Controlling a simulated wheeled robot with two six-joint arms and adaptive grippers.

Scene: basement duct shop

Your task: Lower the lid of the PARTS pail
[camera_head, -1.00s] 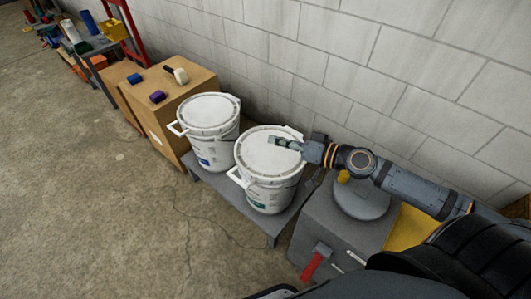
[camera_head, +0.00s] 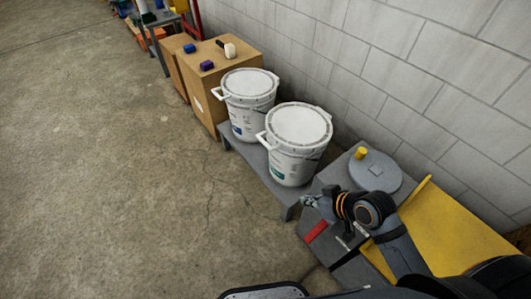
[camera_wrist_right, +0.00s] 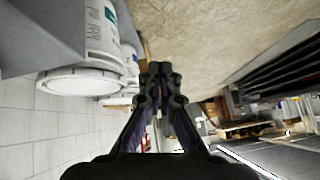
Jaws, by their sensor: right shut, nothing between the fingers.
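Two white pails with side handles stand upright on a low grey bench. The nearer pail (camera_head: 294,165) has a green label mark and the farther pail (camera_head: 248,118) a blue one. I cannot read which is PARTS. The nearer lid (camera_head: 299,124) and the farther lid (camera_head: 249,82) both lie flat across their pail tops. My right gripper (camera_head: 306,200) is shut and empty, in front of and right of the nearer pail, apart from it. The right wrist view shows its closed fingers (camera_wrist_right: 160,72), with a pail (camera_wrist_right: 88,65) on the left. My left gripper is not in view.
Cardboard boxes (camera_head: 232,66) with small blocks on top stand beyond the pails. A grey cabinet with a round grey disc (camera_head: 376,172) and a yellow panel (camera_head: 450,235) lies right of them. A block wall runs behind. The floor (camera_head: 110,190) at left is clear.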

